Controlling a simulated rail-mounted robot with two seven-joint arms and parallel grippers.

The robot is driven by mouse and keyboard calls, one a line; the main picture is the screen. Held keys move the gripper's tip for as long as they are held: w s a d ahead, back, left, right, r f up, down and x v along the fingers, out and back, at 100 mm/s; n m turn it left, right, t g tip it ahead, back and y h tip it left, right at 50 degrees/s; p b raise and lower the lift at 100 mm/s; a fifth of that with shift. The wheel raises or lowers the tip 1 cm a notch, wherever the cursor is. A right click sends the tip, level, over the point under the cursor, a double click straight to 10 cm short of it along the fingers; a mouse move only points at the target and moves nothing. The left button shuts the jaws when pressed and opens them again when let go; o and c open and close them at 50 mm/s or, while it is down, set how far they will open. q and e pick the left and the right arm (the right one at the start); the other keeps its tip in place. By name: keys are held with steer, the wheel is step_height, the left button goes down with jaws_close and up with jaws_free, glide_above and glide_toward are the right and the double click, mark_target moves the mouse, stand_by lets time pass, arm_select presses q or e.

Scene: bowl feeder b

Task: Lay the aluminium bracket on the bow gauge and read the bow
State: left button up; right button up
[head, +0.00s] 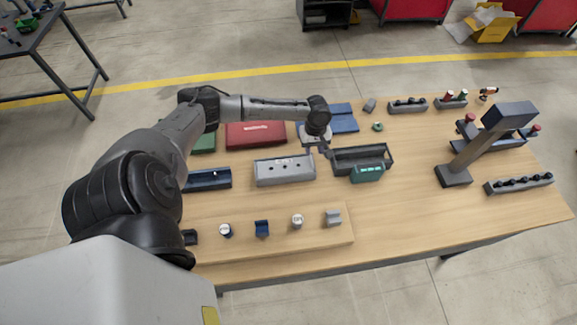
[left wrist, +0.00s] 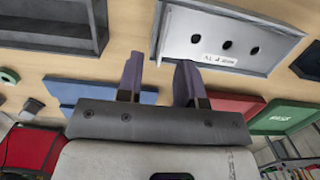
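A light grey tray (head: 285,170) with several dark holes stands mid-table. In the left wrist view the tray (left wrist: 221,45) shows a white label that seems to begin with "AL". A small grey angled piece (head: 333,217) sits at the right of the raised front board; I cannot tell whether it is the aluminium bracket. No part is clearly recognisable as the bow gauge. My left gripper (head: 318,149) hangs above the table between the grey tray and a dark open tray (head: 346,155). In the left wrist view its two fingers (left wrist: 160,78) are apart with nothing between them.
A teal box (head: 367,173) stands before the dark tray. Blue (head: 342,118) and red (head: 256,135) flat items lie behind. Small round and blue pieces line the front board (head: 275,242). A grey post (head: 480,145) rises at right. The table's front right is clear.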

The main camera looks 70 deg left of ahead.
arm_select(q)
steer(key=shift+s+d+f, duration=0.15)
steer(key=shift+f, duration=1.15)
steer(key=shift+s+d+f, duration=0.1)
steer(key=shift+d+f, duration=0.05)
steer(key=shift+f, duration=1.1)
steer(key=shift+c, duration=0.5)
jaws_close()
